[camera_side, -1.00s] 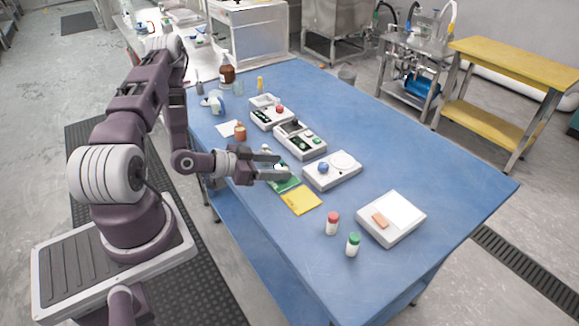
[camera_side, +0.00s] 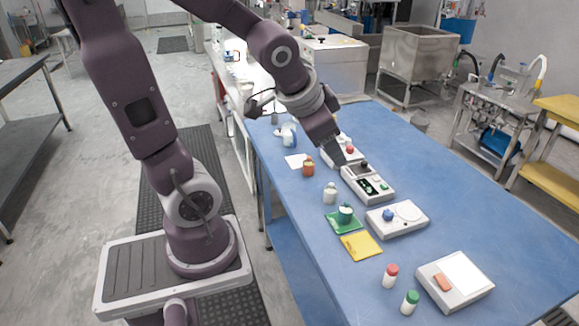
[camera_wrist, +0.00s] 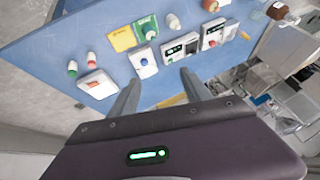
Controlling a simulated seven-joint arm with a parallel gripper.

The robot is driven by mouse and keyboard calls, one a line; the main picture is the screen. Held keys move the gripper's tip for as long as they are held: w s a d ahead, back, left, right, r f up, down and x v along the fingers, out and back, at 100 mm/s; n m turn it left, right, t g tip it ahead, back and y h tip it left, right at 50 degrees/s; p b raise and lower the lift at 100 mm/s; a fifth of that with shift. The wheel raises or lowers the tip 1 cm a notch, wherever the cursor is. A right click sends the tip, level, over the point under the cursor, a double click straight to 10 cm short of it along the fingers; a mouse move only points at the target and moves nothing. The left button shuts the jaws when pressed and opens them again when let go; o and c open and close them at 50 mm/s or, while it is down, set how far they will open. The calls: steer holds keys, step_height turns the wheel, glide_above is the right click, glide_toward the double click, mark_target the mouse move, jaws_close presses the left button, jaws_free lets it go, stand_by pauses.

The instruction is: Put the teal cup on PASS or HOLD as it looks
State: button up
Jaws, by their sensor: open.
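The teal cup (camera_side: 345,213) stands upright on the green mat (camera_side: 335,226). Lettering on the mats is too small to read. The yellow mat (camera_side: 361,246) lies in front of it, bare. In the wrist view the cup (camera_wrist: 150,35) sits on the green mat (camera_wrist: 144,21), beside the yellow mat (camera_wrist: 123,39).
A row of white devices, including one with a blue knob (camera_side: 397,218), lies right of the mats. A white jar (camera_side: 330,194) and an orange jar (camera_side: 308,166) stand behind the green mat. Red-capped (camera_side: 391,275) and green-capped (camera_side: 410,302) bottles stand in front. The table's right side is clear.

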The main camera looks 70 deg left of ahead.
steer(key=s+d+r+h, duration=0.3)
steer(key=s+d, duration=0.7)
steer(key=s, duration=0.2)
steer(key=shift+d+r+n+g, duration=0.2)
steer(key=shift+r+n+g, duration=0.15)
steer(key=shift+n+g, duration=0.05)
